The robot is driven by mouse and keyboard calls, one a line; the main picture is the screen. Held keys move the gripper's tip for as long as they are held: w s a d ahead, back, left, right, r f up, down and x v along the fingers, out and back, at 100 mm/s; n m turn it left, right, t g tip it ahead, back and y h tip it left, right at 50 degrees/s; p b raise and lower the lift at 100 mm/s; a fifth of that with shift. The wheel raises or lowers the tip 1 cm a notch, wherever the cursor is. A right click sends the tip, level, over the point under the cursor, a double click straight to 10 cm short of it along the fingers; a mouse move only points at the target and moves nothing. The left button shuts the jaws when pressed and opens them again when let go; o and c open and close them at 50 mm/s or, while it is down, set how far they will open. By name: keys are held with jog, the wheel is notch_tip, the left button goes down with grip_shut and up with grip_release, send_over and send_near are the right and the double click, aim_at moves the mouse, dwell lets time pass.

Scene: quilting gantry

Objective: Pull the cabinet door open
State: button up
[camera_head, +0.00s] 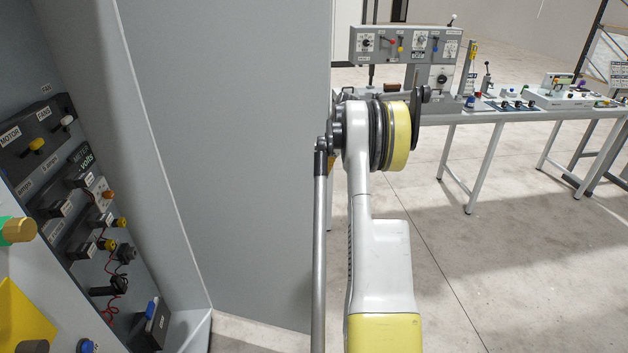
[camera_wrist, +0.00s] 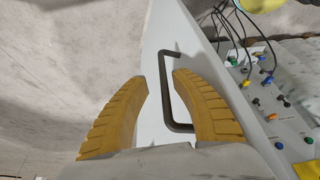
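The cabinet door (camera_head: 235,150) is a tall grey panel in the head view, standing swung out from the cabinet (camera_head: 85,60) at the left, whose inside shows. In the wrist view the door (camera_wrist: 155,32) is a pale wedge seen at a steep angle. Its handle (camera_wrist: 167,95) is a dark bracket-shaped bar. My gripper (camera_wrist: 161,77) has two yellow ribbed fingers, spread apart on either side of the bar. The bar lies nearer the right finger; I cannot tell whether they touch. In the head view my fingers are hidden behind the door edge and my arm.
A dark control panel (camera_head: 90,190) with labelled switches and cables is inside the cabinet. A workbench (camera_head: 475,117) with instruments stands behind at the right. The floor (camera_head: 500,240) right of my arm is clear. A white panel with knobs and cables (camera_wrist: 275,95) shows in the wrist view.

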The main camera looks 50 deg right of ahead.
jog(key=v, duration=1.1)
jog(key=shift+r, duration=0.2)
jog(key=shift+s, duration=0.15)
